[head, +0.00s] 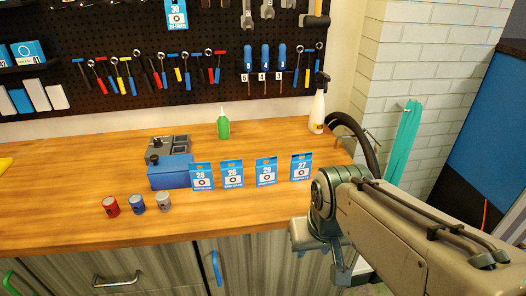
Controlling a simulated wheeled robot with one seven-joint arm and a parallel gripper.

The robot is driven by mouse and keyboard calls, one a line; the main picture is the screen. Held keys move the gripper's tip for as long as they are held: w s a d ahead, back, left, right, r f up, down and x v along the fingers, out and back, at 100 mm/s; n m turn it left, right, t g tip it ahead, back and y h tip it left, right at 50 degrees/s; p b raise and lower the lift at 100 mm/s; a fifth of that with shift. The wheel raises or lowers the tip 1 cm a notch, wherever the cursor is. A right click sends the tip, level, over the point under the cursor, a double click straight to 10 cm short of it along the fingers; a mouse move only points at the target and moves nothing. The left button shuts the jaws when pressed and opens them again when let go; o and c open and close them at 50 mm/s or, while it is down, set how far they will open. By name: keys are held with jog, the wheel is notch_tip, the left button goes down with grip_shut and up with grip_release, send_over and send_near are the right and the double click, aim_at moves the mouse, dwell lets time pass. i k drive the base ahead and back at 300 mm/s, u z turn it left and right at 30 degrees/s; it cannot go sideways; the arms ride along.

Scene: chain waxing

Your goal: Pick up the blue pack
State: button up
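Several blue-and-white packs stand upright in a row on the wooden workbench (255,208). From left to right they are the pack marked 28 (202,176), the pack marked 26 (232,174), the pack marked 29 (266,171) and the pack marked 27 (301,167). All of them are blue, so I cannot tell which one the task means. My gripper (340,268) hangs at the front edge of the bench, right of and below the packs and apart from them. Its fingers are partly hidden by my arm, and I cannot tell whether they are open.
A blue box with a grey device (168,150) stands left of the packs. Red, blue and grey small cans (137,203) stand in front. A green bottle (223,127) and a white spray bottle (318,110) stand behind. The bench in front of the packs is clear.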

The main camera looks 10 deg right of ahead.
aim_at(265, 173)
jog(key=z, duration=2.8)
jog(key=k, duration=1.05)
jog(key=u, duration=1.2)
jog(key=i, duration=0.5)
